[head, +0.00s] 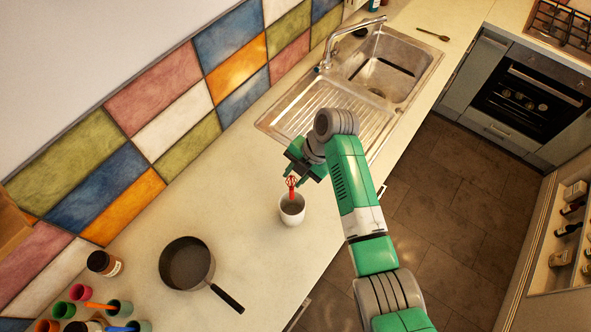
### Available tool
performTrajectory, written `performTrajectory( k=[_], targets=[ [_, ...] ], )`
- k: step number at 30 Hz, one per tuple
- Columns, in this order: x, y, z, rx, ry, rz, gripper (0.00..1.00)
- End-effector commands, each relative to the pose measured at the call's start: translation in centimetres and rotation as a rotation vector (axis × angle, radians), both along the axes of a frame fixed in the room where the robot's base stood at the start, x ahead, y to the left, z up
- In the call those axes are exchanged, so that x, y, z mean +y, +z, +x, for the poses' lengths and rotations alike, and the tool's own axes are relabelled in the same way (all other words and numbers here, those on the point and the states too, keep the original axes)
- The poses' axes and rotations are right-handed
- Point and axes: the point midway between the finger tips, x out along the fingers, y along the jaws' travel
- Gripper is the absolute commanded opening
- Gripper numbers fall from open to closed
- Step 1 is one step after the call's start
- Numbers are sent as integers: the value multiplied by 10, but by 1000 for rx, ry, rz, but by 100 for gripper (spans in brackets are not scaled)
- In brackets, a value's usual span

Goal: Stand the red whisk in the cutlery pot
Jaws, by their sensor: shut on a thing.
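The red whisk (291,184) shows in the head view, just below my gripper (297,172). My gripper is shut on it, though the fingers are partly hidden by my own wrist. A white cup-like pot (292,216), which looks like the cutlery pot, stands upright on the worktop directly below. The whisk's lower end overlaps the pot's mouth in the picture. I cannot tell how far it reaches inside or whether it touches the wall.
A dark frying pan (186,263) lies to the left of the pot, its handle pointing right. The sink (370,75) is behind my arm. The worktop around the pot is clear.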

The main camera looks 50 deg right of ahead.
Motion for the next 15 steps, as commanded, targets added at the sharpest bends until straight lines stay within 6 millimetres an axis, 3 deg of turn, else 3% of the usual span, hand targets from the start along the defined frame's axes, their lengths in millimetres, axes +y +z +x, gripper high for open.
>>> performTrajectory(
  k=[15],
  targets=[
    [0,-55,0,0,0,0,3]
  ],
)
